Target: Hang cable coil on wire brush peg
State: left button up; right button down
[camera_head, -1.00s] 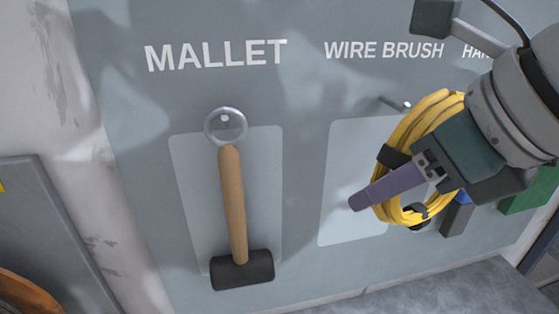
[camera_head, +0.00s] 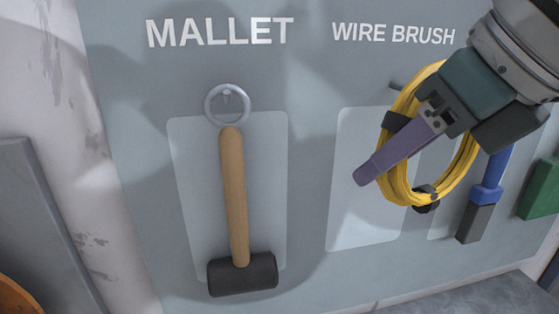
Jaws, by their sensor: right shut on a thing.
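The yellow cable coil (camera_head: 398,180) with black ties is in front of the board, over the right part of the pale wire brush panel. My right gripper (camera_head: 405,157) is shut on the upper part of the coil; a purple finger shows across it. The wire brush peg (camera_head: 396,87) sticks out below the words WIRE BRUSH, just at the coil's upper left edge. Only its tip end shows; I cannot tell whether the coil is around it or in front of it. My left gripper is not in view.
A mallet (camera_head: 233,200) hangs by its ring from a peg at the left. A blue-handled tool (camera_head: 483,195) hangs right of the coil, and a green thing (camera_head: 541,190) is at the right edge. The pale wire brush panel (camera_head: 355,220) is otherwise bare.

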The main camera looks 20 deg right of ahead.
jog(key=w, duration=0.2)
jog(key=w+d, duration=0.1)
jog(key=w, duration=0.1)
jog(key=w+f, duration=0.1)
jog(key=w, duration=0.1)
jog(key=shift+w+d, duration=0.25)
jog(key=shift+w+f+b, duration=0.15)
jog(key=shift+b, duration=0.25)
dwell(0.8)
jog(key=c, duration=0.5)
grip_release()
